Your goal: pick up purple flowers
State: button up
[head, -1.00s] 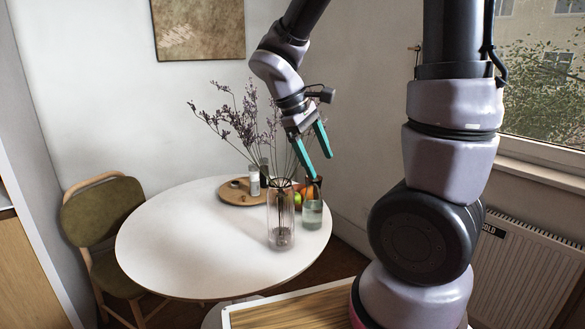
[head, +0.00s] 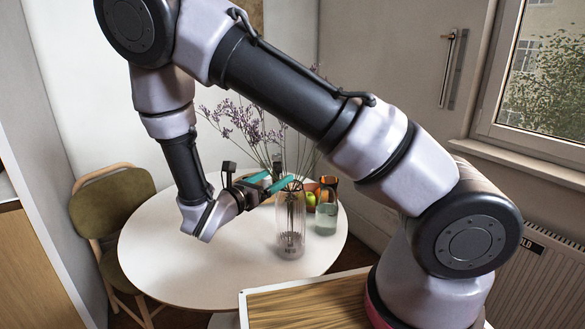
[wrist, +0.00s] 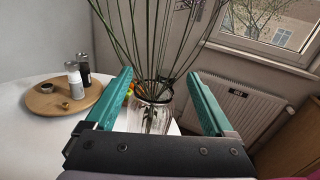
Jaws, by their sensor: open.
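The purple flowers (head: 245,122) have thin, dark, branching stems with small purple blossoms. Their stems lead down toward a tall clear glass vase (head: 291,225) on the round white table (head: 190,265). My arm hides part of the flowers in the head view. My gripper (head: 276,180) is open and tilted near the vase's top. In the wrist view the green stems (wrist: 150,40) rise from the vase (wrist: 152,115) between and beyond my open fingers (wrist: 159,75). I cannot tell how far the stems are from the fingers.
A second glass with clear liquid (head: 326,218) stands right of the vase. Fruit (head: 311,199) lies behind them. A round wooden tray (wrist: 42,105) carries bottles (wrist: 75,83) and a small bowl. A chair (head: 110,205) is at left. The table's left side is clear.

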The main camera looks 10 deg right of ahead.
aim_at(287, 170)
jog(key=x, duration=1)
jog(key=shift+r, duration=0.35)
grip_shut()
